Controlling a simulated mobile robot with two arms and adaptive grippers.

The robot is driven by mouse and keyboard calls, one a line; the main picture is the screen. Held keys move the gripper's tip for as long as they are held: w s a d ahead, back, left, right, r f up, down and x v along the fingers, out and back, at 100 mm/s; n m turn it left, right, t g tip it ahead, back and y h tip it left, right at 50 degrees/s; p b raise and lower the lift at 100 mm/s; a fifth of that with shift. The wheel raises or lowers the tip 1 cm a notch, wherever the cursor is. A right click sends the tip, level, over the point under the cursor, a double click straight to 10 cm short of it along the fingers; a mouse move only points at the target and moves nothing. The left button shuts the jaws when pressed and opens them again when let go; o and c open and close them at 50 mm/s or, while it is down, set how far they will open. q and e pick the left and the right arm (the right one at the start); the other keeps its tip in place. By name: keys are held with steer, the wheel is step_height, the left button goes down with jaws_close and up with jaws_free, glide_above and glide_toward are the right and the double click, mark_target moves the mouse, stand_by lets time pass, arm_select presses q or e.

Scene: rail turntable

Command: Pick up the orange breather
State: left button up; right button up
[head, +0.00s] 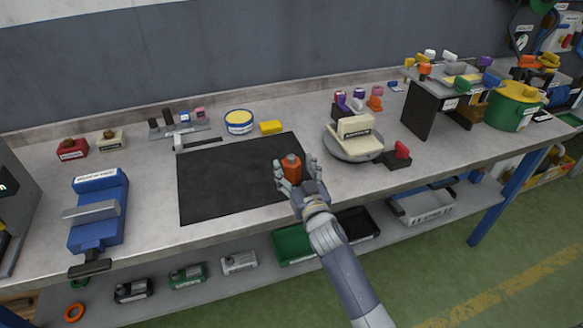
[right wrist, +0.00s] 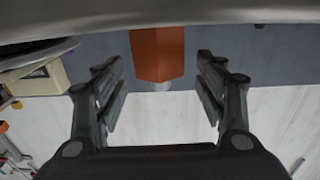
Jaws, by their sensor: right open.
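The orange breather (head: 291,166) is near the right edge of the black mat (head: 215,190) in the head view. It has a greyish tip on top. My right gripper (head: 294,173) is open, with its fingers on either side of the breather in the head view. In the right wrist view the breather (right wrist: 157,55) shows between the two open fingers of the gripper (right wrist: 160,85), with a visible gap on both sides. Part of the breather is cut off by the upper dark edge there. My left gripper is not in view.
A round turntable (head: 352,146) with a cream block stands right of the gripper, with a red part (head: 401,150) beside it. A blue vise (head: 97,212) is at the left. A yellow block (head: 271,127) and a round yellow-topped tin (head: 239,121) stand behind the mat.

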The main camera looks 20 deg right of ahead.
steer(key=shift+w, duration=0.35)
steer(key=shift+c, duration=0.2)
steer(key=c, duration=1.2)
steer(key=shift+r, duration=0.1)
